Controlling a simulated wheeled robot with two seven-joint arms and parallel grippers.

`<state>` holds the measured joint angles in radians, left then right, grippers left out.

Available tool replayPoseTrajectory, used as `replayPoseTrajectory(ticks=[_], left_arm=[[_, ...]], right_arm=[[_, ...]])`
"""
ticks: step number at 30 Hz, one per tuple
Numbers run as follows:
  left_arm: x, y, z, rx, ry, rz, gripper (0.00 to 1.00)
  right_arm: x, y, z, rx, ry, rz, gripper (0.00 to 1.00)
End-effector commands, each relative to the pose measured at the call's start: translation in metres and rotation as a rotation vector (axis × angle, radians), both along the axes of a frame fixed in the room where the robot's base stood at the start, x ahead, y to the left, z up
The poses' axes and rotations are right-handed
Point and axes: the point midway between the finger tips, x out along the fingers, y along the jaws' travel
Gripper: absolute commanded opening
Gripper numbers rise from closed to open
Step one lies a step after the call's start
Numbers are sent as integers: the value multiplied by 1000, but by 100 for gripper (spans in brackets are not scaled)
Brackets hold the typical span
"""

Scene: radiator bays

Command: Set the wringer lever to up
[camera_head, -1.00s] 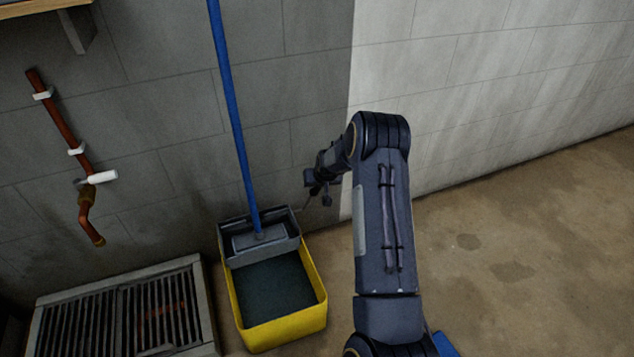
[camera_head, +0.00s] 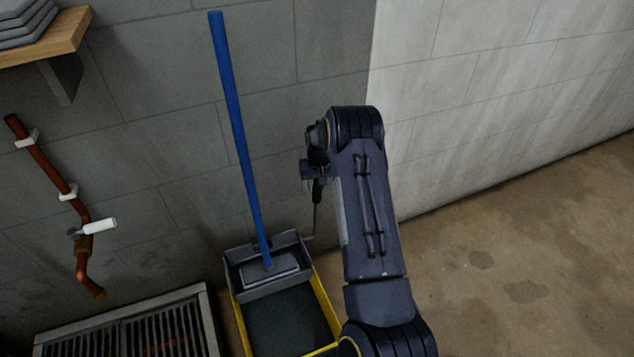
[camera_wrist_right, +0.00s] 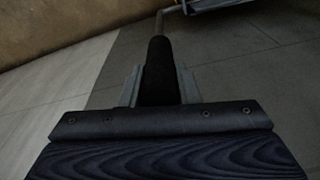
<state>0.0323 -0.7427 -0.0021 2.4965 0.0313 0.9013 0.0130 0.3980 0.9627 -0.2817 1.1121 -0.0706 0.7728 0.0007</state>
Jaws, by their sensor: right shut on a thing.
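The wringer lever (camera_head: 316,215) is a thin grey rod with a black grip, standing close to upright at the right side of the grey wringer (camera_head: 270,282) on the yellow mop bucket (camera_head: 326,308). My right gripper (camera_head: 316,182) is at the lever's upper end, partly hidden by my own arm. In the right wrist view, the fingers of the right gripper (camera_wrist_right: 160,82) are shut on either side of the black grip (camera_wrist_right: 159,68). The bare rod runs on from the grip toward the bucket at the top. My left gripper is not in view.
A blue mop handle (camera_head: 238,140) rises from the wringer, left of my gripper. A copper pipe with a white-handled valve (camera_head: 100,226) is on the wall at left. A floor grate (camera_head: 150,325) lies below it, and a wooden shelf (camera_head: 50,40) is at upper left. Floor at right is clear.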

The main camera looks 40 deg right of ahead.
Motion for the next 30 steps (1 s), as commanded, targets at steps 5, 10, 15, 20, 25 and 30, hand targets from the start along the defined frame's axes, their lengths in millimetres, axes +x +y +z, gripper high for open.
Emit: replayPoseTrajectory(ticks=[5,10,15,20,25,30], left_arm=[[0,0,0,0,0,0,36],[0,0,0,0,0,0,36],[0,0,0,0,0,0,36],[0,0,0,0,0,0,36],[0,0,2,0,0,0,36],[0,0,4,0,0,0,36]], right_arm=[[0,3,-3,4,1,2,0],[0,3,-3,4,1,2,45],[0,1,-2,3,1,1,50],[0,1,0,1,0,1,50],[-2,2,20,1,-3,0,50],[-5,4,50,1,-2,1,50]])
